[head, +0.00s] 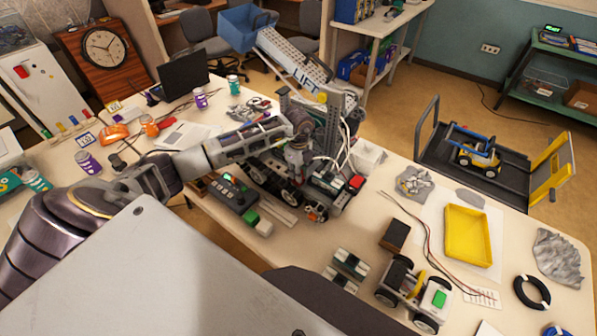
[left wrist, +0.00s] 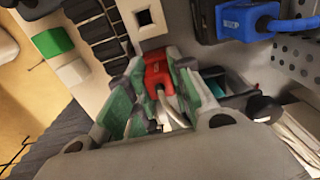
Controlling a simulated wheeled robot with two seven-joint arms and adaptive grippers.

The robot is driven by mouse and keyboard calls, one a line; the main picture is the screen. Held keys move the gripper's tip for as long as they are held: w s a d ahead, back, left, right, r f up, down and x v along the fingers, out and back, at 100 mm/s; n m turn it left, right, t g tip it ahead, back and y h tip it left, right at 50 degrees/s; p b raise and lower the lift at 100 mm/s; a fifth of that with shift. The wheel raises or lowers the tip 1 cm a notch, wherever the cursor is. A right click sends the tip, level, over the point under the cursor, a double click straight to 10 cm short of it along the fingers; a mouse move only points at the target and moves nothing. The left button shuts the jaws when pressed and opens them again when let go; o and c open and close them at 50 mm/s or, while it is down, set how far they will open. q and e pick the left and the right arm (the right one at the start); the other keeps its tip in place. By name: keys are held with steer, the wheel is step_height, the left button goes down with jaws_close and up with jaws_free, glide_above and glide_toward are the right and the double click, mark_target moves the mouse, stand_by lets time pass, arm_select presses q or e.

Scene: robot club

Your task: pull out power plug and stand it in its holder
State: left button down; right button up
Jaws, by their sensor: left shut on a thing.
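A light panel with a square dark opening (left wrist: 146,17) lies just beyond the plug; the plug's front appears apart from this opening. I cannot tell whether the panel is the socket or the holder. In the head view the plug is hidden by the gripper. My right gripper is not in view.
A blue plug (left wrist: 262,18) sits beside a perforated grey plate (left wrist: 295,55). A dark control box (head: 232,194) and a green-and-white block (head: 252,222) lie close to the gripper. A yellow tray (head: 468,237) and small wheeled car (head: 413,294) stand to the right.

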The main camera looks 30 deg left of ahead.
arm_select(q)
steer(key=shift+f, duration=0.1)
stand_by(0.3)
steer(key=c, duration=1.2)
jaws_free()
steer(key=shift+o, duration=0.2)
steer(key=shift+r+p, duration=0.85)
steer(key=shift+r, duration=0.4)
steer(key=shift+r+p, duration=1.55)
steer(key=shift+r, duration=0.75)
steer(key=shift+f, duration=0.1)
